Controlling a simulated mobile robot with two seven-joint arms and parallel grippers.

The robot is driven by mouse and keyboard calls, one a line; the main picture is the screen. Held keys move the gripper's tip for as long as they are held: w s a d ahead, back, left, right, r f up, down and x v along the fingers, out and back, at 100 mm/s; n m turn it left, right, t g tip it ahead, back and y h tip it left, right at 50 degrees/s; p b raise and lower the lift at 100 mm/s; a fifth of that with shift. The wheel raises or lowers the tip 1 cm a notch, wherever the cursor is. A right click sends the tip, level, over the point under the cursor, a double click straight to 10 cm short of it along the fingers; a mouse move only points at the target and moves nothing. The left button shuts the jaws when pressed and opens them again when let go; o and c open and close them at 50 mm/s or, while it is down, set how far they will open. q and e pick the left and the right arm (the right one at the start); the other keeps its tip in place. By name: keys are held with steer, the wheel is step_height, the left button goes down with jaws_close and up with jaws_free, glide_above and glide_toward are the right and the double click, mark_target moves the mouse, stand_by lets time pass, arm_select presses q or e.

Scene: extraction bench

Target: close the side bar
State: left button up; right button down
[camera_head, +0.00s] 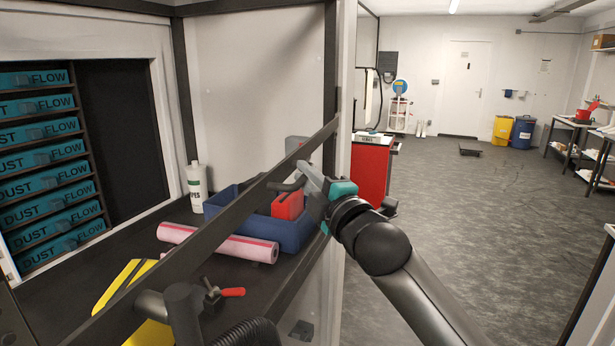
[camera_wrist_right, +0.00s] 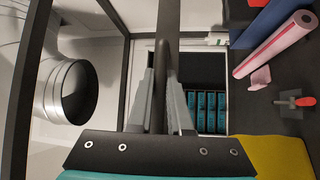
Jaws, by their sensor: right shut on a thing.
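The side bar (camera_head: 240,203) is a long dark flat bar. In the head view it slants across the front of the bench bay, from the post at upper right down to the lower left. My right gripper (camera_head: 313,181) is at the bar's upper right part, shut on its dark handle (camera_head: 286,186). In the right wrist view the fingers of my right gripper (camera_wrist_right: 165,108) stand on both sides of the handle (camera_wrist_right: 162,75), with the bar (camera_wrist_right: 167,20) behind it. The fingertips are partly hidden. My left gripper does not show clearly in either view.
Behind the bar are a blue bin (camera_head: 290,235) with a red item, a pink roll (camera_head: 218,243), a white bottle (camera_head: 196,187), a yellow item (camera_head: 128,290) and a red-handled tool (camera_head: 231,292). A dark post (camera_head: 331,70) stands at the bay's corner. Open floor (camera_head: 480,230) lies to the right.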

mark_target(277, 180)
steer(key=shift+m+t+h, duration=0.4)
steer(key=shift+m+h, duration=0.2)
steer(key=shift+h, duration=0.3)
steer(key=a, duration=0.1)
steer(key=w+a+b, duration=0.1)
steer(key=a, duration=0.3)
steer(key=shift+w+a, duration=0.15)
steer(key=shift+w, duration=0.1)
steer(key=shift+a+b, duration=0.15)
steer(key=shift+b, duration=0.15)
steer(key=shift+s+r, duration=0.1)
steer(key=c, duration=1.3)
jaws_free()
steer(key=shift+a, duration=0.1)
steer(key=o, duration=0.3)
steer(key=shift+w+a, duration=0.2)
steer(key=shift+a, duration=0.1)
steer(key=shift+o, duration=0.8)
steer(key=shift+s+d, duration=0.1)
steer(key=shift+d, duration=0.1)
